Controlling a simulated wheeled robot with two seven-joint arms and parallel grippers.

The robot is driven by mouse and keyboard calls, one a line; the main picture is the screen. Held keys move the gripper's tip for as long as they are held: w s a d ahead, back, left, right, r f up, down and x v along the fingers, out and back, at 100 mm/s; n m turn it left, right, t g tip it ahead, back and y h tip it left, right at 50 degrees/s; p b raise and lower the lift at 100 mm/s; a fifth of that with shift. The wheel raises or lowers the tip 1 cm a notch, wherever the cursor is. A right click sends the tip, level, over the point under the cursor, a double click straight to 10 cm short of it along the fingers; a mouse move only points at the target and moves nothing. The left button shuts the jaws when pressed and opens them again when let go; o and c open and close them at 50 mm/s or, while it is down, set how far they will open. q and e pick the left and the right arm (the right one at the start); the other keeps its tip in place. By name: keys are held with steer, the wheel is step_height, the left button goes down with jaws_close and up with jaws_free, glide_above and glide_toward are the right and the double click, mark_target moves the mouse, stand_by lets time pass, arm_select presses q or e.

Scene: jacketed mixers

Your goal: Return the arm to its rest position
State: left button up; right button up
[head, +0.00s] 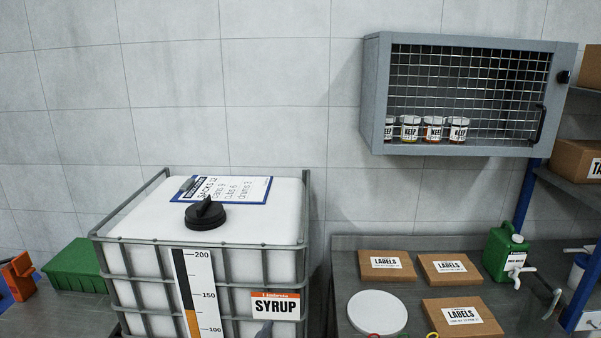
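Neither of my grippers shows clearly in the head view. A small grey shape (263,329) rises from the bottom edge in front of the syrup tank, and I cannot tell what it is. The white caged tank (140,222) is marked SYRUP on a label (275,305) and has a level scale (199,290) on its front. A black lid (206,214) and a blue clipboard (236,190) with a written sheet are on its top.
A grey bench (345,270) at the right holds a white round lid (377,313), flat LABELS boxes (463,317) and a green canister (497,250). A mesh-front wall cabinet (376,100) holds several KEEP jars (432,129). A green bin (75,267) stands left.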

arm_select(q)
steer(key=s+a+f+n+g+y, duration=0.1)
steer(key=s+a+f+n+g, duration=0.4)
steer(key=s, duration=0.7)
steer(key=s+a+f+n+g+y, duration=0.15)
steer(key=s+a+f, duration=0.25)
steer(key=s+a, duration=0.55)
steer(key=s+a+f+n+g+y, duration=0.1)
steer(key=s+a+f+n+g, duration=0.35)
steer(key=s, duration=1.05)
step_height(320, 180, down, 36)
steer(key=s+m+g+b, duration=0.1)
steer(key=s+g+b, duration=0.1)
steer(key=b, duration=0.6)
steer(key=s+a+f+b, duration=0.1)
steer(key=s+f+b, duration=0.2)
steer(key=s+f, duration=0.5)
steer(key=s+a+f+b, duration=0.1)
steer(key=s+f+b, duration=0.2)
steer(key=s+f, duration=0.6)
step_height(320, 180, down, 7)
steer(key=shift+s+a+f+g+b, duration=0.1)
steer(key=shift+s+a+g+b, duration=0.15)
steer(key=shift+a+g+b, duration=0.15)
